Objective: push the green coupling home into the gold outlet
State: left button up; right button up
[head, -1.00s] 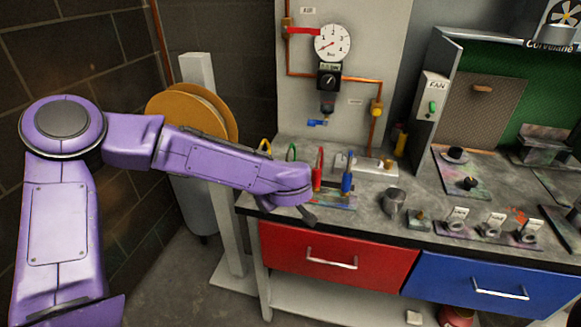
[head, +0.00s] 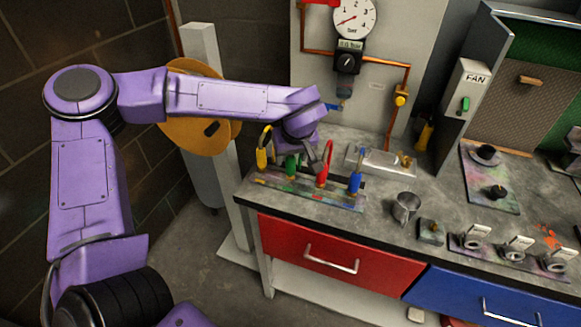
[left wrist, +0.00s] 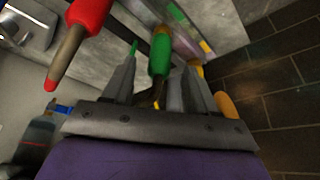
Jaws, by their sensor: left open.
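The green coupling (head: 291,167) stands in the coloured rack at the bench's left end. In the left wrist view the green coupling (left wrist: 160,57) shows between the two fingers of my left gripper (left wrist: 153,85), which is open, with gaps at its sides. In the head view my left gripper (head: 308,160) is low over the rack, beside the green coupling and close to the red one. A gold fitting (head: 405,160), perhaps the outlet, sits on a pale metal block behind the rack. My right gripper is not in view.
Yellow (head: 264,148), red (head: 326,160) and blue (head: 355,182) couplings share the rack (head: 310,197). A metal cup (head: 405,207) stands to the right. A panel with a gauge (head: 354,17) and copper pipe rises behind. Bench space between rack and cup is narrow.

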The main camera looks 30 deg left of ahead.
aim_at(291, 159)
pick_arm(q)
jog(key=x, duration=0.4)
jog(key=shift+s+d+f, duration=0.1)
jog(key=shift+d+f, duration=0.05)
jog(key=shift+f, duration=0.1)
grip_shut()
